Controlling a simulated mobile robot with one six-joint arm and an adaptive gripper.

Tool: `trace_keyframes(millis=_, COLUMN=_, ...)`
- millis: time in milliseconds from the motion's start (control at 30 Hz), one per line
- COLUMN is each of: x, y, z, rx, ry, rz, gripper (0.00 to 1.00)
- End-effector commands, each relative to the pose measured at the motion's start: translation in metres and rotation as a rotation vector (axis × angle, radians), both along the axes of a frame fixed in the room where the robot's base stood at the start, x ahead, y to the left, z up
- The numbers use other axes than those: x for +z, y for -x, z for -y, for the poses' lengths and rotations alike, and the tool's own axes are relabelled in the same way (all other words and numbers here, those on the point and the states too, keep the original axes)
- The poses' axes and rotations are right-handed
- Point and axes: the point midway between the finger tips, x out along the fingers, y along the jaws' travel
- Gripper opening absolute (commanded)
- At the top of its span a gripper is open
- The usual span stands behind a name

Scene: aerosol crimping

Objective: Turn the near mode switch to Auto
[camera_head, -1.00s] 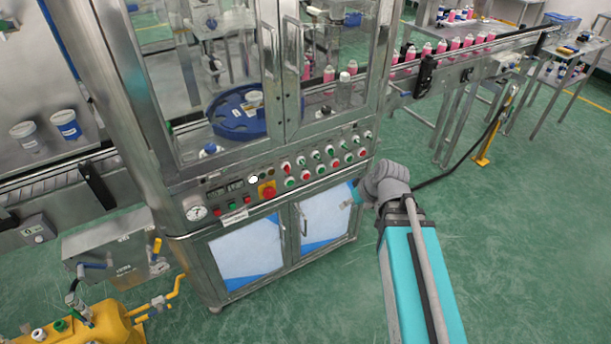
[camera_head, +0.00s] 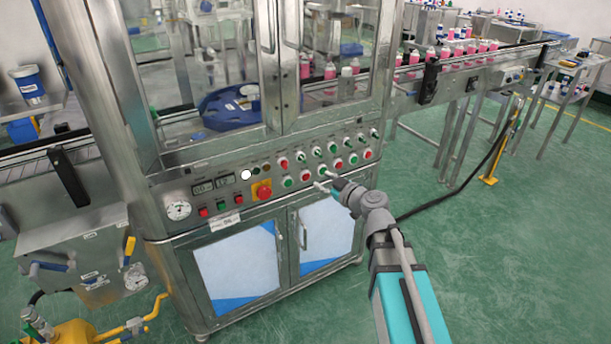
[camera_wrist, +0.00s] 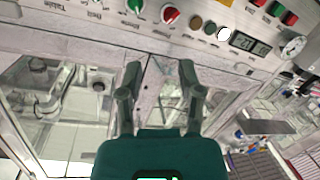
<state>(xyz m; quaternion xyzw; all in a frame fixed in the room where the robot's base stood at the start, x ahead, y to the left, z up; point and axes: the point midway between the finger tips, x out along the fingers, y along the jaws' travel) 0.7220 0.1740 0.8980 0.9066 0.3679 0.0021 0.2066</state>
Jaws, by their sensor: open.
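The labels are too small to tell which one is the near mode switch.
A red emergency stop on a yellow plate (camera_head: 262,190), a white round light (camera_head: 246,175) and a gauge (camera_head: 178,209) sit left on the panel. Cabinet doors (camera_head: 325,238) lie below. A conveyor (camera_head: 470,62) with pink bottles runs right.

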Motion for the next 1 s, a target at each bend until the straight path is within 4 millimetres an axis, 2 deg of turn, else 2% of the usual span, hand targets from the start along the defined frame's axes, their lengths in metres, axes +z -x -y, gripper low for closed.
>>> trace_keyframes(millis=33, x=-0.015, y=-0.005, z=0.000, rx=-0.017, ry=-0.001, rz=0.038, gripper=0.47)
trace_keyframes(millis=267, x=-0.025, y=-0.020, z=0.005, rx=-0.089, ry=0.004, rz=0.161, gripper=0.47)
trace_keyframes(millis=1000, x=-0.025, y=-0.027, z=0.005, rx=-0.121, ry=0.011, rz=0.199, gripper=0.47)
